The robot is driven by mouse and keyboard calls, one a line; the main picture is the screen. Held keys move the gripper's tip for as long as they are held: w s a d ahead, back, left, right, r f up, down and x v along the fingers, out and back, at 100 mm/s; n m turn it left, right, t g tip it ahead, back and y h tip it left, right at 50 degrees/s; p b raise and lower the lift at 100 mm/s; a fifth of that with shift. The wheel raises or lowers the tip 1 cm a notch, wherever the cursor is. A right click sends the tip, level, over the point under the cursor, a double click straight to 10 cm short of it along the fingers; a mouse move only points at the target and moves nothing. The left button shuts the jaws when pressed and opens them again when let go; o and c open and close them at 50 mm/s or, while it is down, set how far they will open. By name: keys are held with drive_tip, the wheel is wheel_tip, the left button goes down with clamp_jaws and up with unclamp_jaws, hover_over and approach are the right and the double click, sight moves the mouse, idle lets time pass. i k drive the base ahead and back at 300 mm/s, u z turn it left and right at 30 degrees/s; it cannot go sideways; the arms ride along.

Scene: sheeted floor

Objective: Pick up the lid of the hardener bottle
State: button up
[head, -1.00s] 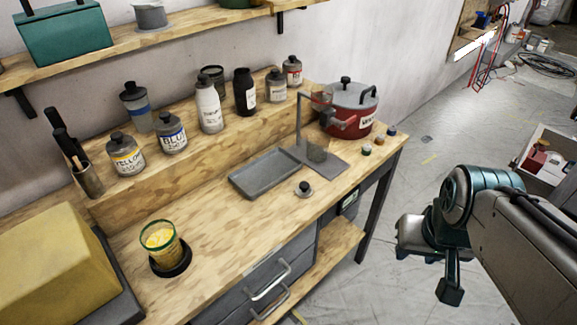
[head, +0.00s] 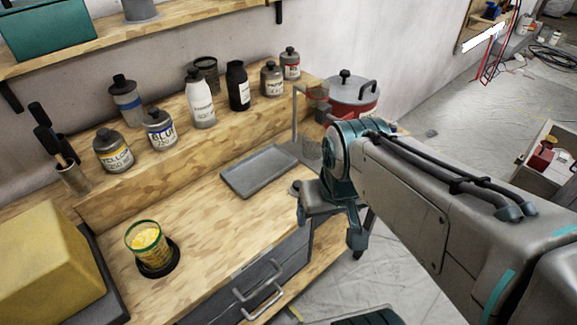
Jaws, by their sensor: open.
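A small grey lid with a dark knob (head: 295,187) lies on the wooden bench just right of the grey tray, mostly hidden behind my gripper. I cannot tell from its look that it belongs to the hardener bottle. Several bottles stand on the raised shelf, among them a white bottle (head: 201,104) and a black bottle (head: 238,88); no label clearly reads hardener. My gripper (head: 330,226) is open, with its fingers pointing down, in front of the bench's right part. It appears empty. Its height above the bench is hard to tell.
The grey tray (head: 260,171) lies mid-bench. A red pot (head: 352,95) stands at the right end, partly behind my arm. A yellow-filled glass (head: 145,240) and a yellow block (head: 45,255) are at left. The bench between glass and tray is clear.

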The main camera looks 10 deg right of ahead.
sight(293, 189)
drive_tip(key=z, duration=1.9)
drive_tip(key=i, duration=1.25)
drive_tip(key=u, duration=3)
